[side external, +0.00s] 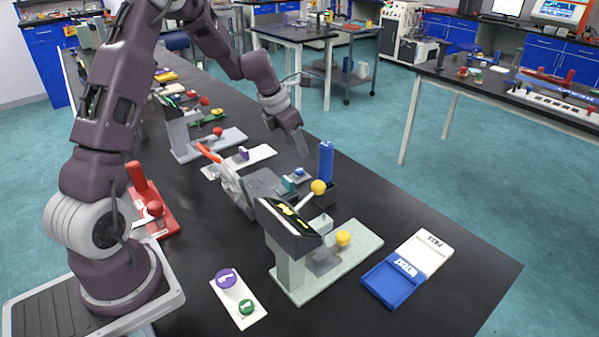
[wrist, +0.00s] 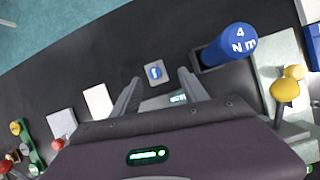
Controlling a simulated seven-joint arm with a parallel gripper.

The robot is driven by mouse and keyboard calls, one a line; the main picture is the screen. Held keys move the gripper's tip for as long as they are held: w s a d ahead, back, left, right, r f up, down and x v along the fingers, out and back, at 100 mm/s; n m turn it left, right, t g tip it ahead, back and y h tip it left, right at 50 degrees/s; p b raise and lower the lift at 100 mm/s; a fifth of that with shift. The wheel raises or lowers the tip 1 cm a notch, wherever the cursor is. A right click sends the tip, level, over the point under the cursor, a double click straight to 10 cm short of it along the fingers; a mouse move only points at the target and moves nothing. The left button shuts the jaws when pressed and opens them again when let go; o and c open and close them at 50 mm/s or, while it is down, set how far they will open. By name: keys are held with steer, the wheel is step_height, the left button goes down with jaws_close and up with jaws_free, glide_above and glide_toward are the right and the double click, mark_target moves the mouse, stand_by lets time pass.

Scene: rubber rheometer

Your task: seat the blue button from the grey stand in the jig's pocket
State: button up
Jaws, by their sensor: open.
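The blue button (wrist: 155,71) with a white mark sits on its small grey stand (wrist: 165,82) in the wrist view. In the side view the blue button (side external: 299,172) is small, low on the bench below my gripper. My gripper (side external: 302,150) is above the bench, apart from the button. In the wrist view my gripper (wrist: 159,76) is open and empty, with the button showing between its two fingertips. I cannot tell for sure which thing is the jig, and its pocket cannot be made out.
A blue cylinder (wrist: 230,45) marked 4 N m stands in a dark holder right of the button. A yellow knob (wrist: 285,90) is beyond it.

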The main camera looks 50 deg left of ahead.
mark_target(299, 170)
steer(key=shift+n, duration=0.8)
steer(key=f, duration=0.2)
steer(key=w+a+f, duration=0.1)
steer(key=f, duration=0.2)
steer(key=a+f, duration=0.1)
steer(key=f, duration=0.2)
steer(key=shift+w+f, duration=0.35)
steer(key=shift+f, duration=0.2)
jaws_close()
